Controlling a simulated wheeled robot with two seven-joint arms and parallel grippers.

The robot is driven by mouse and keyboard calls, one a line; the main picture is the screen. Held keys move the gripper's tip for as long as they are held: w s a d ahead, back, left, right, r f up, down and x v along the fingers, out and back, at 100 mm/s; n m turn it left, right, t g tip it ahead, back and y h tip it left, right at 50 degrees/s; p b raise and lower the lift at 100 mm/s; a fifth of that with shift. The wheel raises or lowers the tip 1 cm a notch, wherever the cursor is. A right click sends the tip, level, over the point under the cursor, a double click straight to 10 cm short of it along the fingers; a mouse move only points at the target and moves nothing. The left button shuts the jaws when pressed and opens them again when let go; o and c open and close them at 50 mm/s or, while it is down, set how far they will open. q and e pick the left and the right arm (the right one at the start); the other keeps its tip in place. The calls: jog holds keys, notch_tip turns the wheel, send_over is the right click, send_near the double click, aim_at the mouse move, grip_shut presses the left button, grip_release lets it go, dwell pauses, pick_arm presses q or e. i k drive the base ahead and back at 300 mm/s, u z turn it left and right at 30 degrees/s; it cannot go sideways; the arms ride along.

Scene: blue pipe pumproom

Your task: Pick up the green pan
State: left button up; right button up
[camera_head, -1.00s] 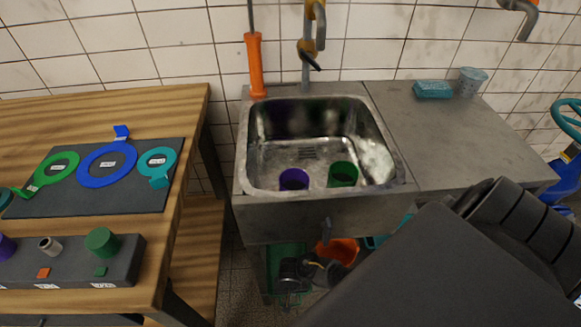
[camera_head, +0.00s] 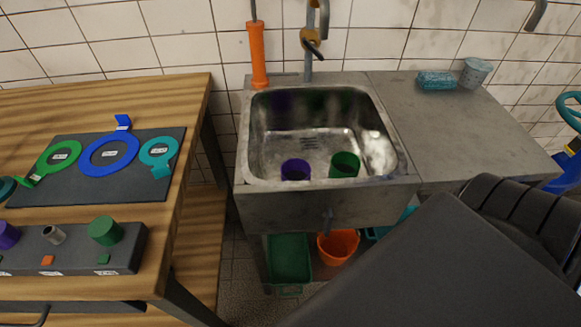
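A green pan-like tray (camera_head: 289,258) stands under the sink, in the lower middle of the head view. It has a raised rim and a small tab at its front edge. Its inside looks empty. My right arm (camera_head: 420,270) crosses the lower right of the view, to the right of the tray. The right gripper is not visible. My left gripper is not in view either.
An orange bucket (camera_head: 338,245) stands right of the tray, partly behind my arm. The sink (camera_head: 330,206) overhangs both. It holds a purple cup (camera_head: 296,170) and a green cup (camera_head: 344,165). A wooden table (camera_head: 190,110) is at left.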

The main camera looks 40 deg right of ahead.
aim_at(289, 260)
jog(key=z, duration=1.2)
jog(key=k, duration=0.85)
jog(key=u, duration=0.65)
